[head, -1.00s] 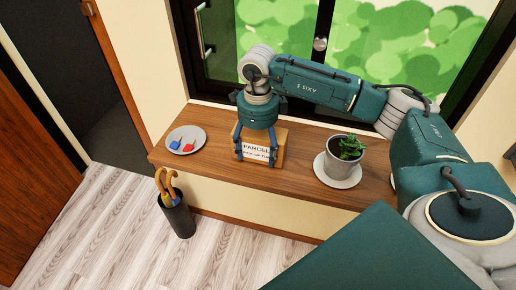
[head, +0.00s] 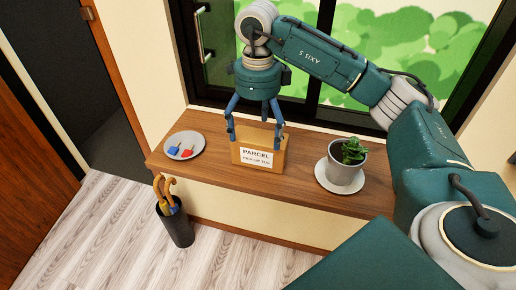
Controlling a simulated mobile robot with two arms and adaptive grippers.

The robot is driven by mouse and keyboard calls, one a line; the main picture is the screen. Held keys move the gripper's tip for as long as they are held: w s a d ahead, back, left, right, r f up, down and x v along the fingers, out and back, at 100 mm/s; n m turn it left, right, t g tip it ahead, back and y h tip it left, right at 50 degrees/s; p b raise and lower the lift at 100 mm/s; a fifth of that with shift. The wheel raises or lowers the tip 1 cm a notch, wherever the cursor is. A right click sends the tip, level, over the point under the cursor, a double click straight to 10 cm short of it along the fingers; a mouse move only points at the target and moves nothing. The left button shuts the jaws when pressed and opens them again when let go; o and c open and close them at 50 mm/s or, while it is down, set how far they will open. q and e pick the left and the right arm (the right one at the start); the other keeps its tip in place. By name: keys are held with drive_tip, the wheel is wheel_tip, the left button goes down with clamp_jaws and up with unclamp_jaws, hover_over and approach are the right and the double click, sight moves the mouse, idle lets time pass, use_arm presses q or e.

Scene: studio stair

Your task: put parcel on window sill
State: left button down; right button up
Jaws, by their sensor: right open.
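The parcel (head: 258,156) is a brown box with a white label reading "PARCEL". It stands upright on the wooden window sill (head: 300,183), between a plate and a potted plant. My right gripper (head: 255,135) is above the parcel with its blue fingers spread, one on each side of the box's upper part. It is open, and the parcel rests on the sill. I cannot tell whether the fingertips still touch the box. My left gripper is not in view.
A grey plate (head: 199,151) with a blue and a red item lies left on the sill. A potted plant (head: 346,163) on a white saucer stands to the right. An umbrella stand (head: 178,225) is on the floor below. The window (head: 400,50) is behind.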

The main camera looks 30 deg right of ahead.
drive_tip(key=shift+r, duration=1.55)
